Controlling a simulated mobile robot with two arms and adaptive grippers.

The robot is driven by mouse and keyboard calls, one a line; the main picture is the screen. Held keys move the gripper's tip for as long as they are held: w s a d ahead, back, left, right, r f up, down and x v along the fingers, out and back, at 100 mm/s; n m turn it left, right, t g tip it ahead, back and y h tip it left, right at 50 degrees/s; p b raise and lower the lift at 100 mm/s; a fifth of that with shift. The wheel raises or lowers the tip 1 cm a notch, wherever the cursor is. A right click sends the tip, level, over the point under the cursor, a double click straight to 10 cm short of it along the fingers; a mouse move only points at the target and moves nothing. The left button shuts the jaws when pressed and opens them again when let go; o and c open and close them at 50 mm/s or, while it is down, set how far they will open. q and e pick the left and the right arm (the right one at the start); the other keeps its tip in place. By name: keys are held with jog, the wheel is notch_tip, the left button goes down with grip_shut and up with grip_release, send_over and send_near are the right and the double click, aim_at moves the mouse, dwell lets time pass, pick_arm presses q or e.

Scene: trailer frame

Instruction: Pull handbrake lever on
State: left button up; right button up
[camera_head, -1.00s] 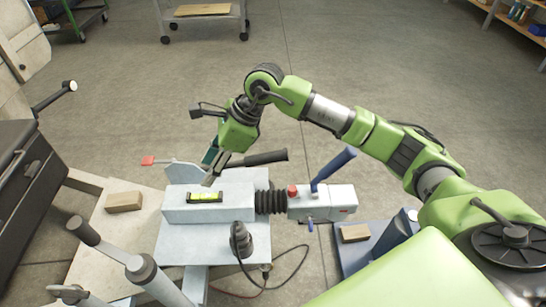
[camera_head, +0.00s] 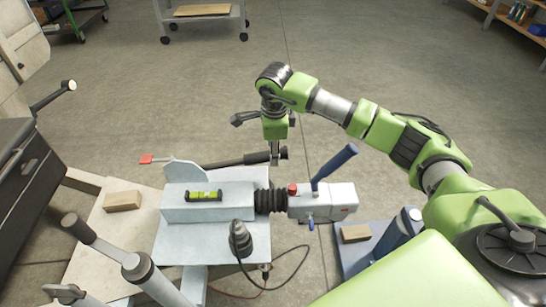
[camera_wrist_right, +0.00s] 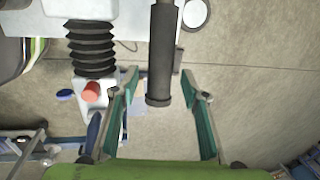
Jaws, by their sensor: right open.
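The handbrake lever (camera_head: 238,162) is a dark bar with a black grip. It lies low behind the pale grey coupling body and points right. My right gripper (camera_head: 275,158) is at the grip's free end, pointing down, with its fingers open. In the right wrist view, the end of the black grip (camera_wrist_right: 158,65) lies between the two teal-padded fingers of my right gripper (camera_wrist_right: 160,118), with a gap on each side. My left gripper is in neither view.
A blue-handled lever (camera_head: 335,166) and a red button (camera_head: 292,190) are on the coupling head, close to the right. A black rubber bellows (camera_head: 270,201) and a yellow-green level (camera_head: 204,196) are nearby.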

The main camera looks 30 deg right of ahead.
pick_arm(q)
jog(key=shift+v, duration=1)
pick_arm(e)
jog(key=shift+w+d+f, duration=0.1)
jog(key=shift+w+f, duration=0.05)
jog(key=shift+f, duration=0.7)
jog(key=shift+w+f, duration=0.15)
jog(key=shift+f, duration=0.65)
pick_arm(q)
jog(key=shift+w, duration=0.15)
pick_arm(e)
grip_shut()
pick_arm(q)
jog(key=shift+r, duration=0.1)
pick_arm(e)
jog(key=shift+r, duration=0.1)
